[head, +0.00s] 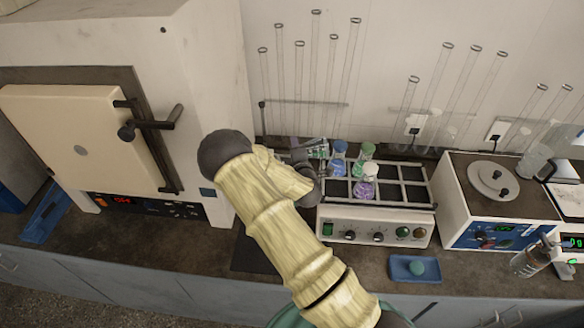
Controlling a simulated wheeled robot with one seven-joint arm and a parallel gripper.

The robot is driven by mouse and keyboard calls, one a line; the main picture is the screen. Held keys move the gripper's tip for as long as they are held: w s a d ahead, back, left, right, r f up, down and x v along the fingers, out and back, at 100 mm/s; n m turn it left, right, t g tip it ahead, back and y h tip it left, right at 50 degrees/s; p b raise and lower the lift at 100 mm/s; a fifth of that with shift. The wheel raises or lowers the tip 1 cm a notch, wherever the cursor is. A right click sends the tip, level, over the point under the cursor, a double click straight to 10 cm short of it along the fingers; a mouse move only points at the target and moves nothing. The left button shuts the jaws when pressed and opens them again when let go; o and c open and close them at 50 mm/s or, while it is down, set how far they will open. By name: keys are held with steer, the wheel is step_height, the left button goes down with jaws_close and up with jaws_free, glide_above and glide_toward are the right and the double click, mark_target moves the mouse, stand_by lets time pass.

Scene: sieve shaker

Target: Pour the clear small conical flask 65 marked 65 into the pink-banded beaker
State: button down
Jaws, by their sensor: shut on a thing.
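My gripper (308,146) is at the left end of a rack on a panelled device, partly hidden behind my arm. It is shut on a small glass vessel (319,150) whose shape and mark I cannot read. Small vessels with coloured contents stand in the rack near it: a blue one (339,150), a green one (367,151) and a purple-pink one (364,189). I cannot make out the number 65 on any vessel. I cannot pick out a pink band for certain.
The rack device (375,228) has free cells at its right. A white hotplate-like unit (500,205) stands to the right, a furnace (90,130) to the left. Tall glass tubes (310,80) stand behind.

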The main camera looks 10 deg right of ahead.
stand_by(0.7)
steer(key=shift+d+r+p, duration=0.1)
steer(key=shift+r+p, duration=0.05)
steer(key=shift+p, duration=0.15)
steer(key=m, duration=0.1)
steer(key=m+p, duration=0.1)
steer(key=shift+d+f+m+y, duration=0.2)
steer(key=shift+d+m+y, duration=0.05)
steer(key=shift+m+y, duration=0.05)
steer(key=shift+r+m+p, duration=0.5)
steer(key=shift+p, duration=0.35)
steer(key=shift+a+m, duration=0.1)
steer(key=shift+m, duration=0.2)
steer(key=shift+a+f, duration=0.1)
steer(key=shift+f, duration=0.1)
